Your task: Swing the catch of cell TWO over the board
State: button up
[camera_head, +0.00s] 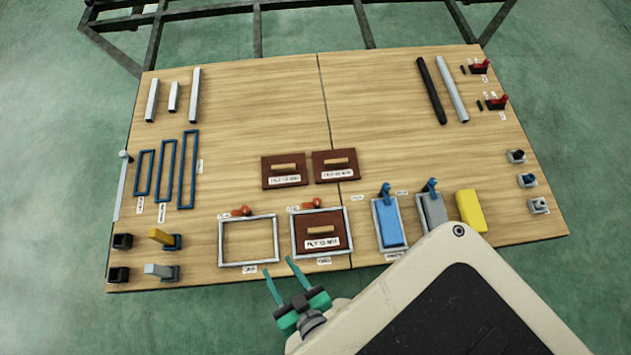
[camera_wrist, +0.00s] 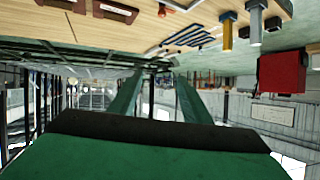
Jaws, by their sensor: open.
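Two grey rectangular frames lie near the front edge of the board: an empty left frame (camera_head: 220,243) and a right frame (camera_head: 296,235) holding a dark red-brown board (camera_head: 321,228) with a light handle. Each has a small orange-red catch at its far edge, the left catch (camera_head: 241,211) and the right catch (camera_head: 317,203). Both catches appear to lie outside the frame openings. The labels are too small to read, so I cannot tell which is TWO. My gripper (camera_head: 279,265) is open and empty, near the front edge between the two frames. Its green fingers show in the wrist view (camera_wrist: 157,82).
Two similar brown boards (camera_head: 284,170) (camera_head: 335,166) lie behind the frames. A blue block (camera_head: 388,222) and a grey block (camera_head: 433,210) with blue catches, and a yellow block (camera_head: 470,210), stand right. My arm covers the front right.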

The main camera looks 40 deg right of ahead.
jog(key=w+d+f+m+g+h, duration=0.1)
jog(key=w+d+f+m+g, duration=0.3)
jog(key=f, duration=0.6)
jog(key=m+g+h, duration=0.2)
jog(key=m+g, duration=0.6)
jog(key=m, duration=0.1)
send_near(317, 201)
jog(key=x, duration=0.8)
jog(key=shift+f, duration=0.1)
jog(key=shift+c, duration=0.6)
jog(key=c, duration=0.9)
